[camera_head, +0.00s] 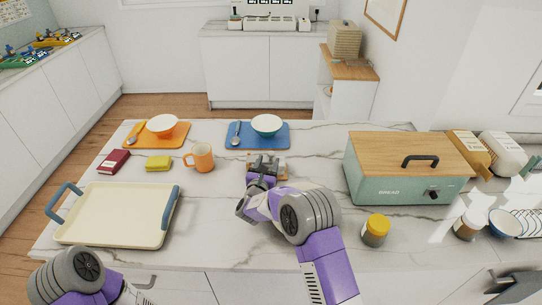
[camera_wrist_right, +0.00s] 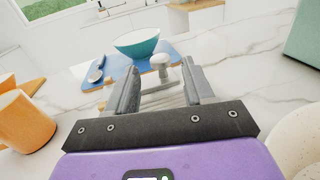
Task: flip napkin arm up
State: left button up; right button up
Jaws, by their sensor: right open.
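The napkin holder (camera_head: 282,171) stands on the marble counter near the middle, mostly hidden behind my right gripper (camera_head: 262,168). A bit of its wooden base shows at the right of the fingers. In the right wrist view, the round pale knob of the napkin arm (camera_wrist_right: 160,63) shows between and just beyond the two fingertips of my right gripper (camera_wrist_right: 161,78). The fingers are apart, with the knob between them in the picture; I cannot tell whether they touch anything. Part of my left arm shows at the lower left, but its gripper is out of view.
A blue tray (camera_head: 279,141) with a teal bowl (camera_head: 266,125) lies just behind. An orange mug (camera_head: 202,157) stands to the left, near a cream tray (camera_head: 117,214). A green bread box (camera_head: 391,184) and a yellow-lidded jar (camera_head: 376,229) are to the right.

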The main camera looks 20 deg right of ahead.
aim_at(270, 156)
jog(key=shift+x, duration=2.65)
grip_shut()
